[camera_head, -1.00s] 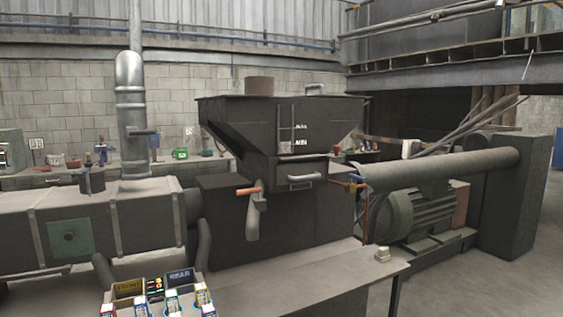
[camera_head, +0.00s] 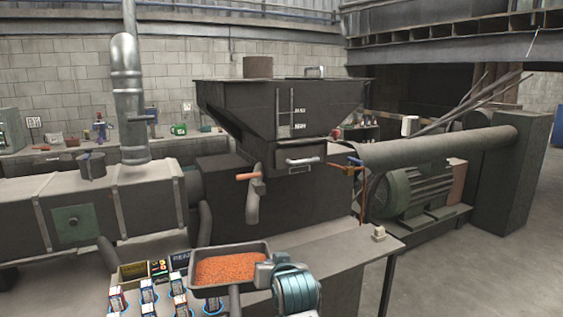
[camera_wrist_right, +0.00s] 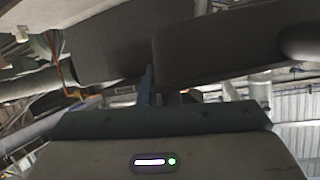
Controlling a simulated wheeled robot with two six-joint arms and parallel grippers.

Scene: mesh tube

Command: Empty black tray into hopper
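The black tray (camera_head: 191,281), dark grey in the head view, is filled with orange pellets (camera_head: 229,268). It is held roughly level at the bottom centre, in front of the hopper and lower than its rim. My right gripper (camera_head: 262,273) is at the tray's right side and appears shut on it; the fingertips are partly hidden. In the right wrist view my gripper's fingers (camera_wrist_right: 150,85) reach up beside a dark shape that looks like the tray (camera_wrist_right: 215,50). The hopper (camera_head: 280,105) is a dark, flared box on the machine. My left gripper is not in view.
A grey bench top (camera_head: 340,240) lies in front of the hopper, with a small pale block (camera_head: 379,233) at its right corner. Several small boxes and bins (camera_head: 148,287) stand at the bottom left. An orange handle (camera_head: 249,177) sticks out below the hopper.

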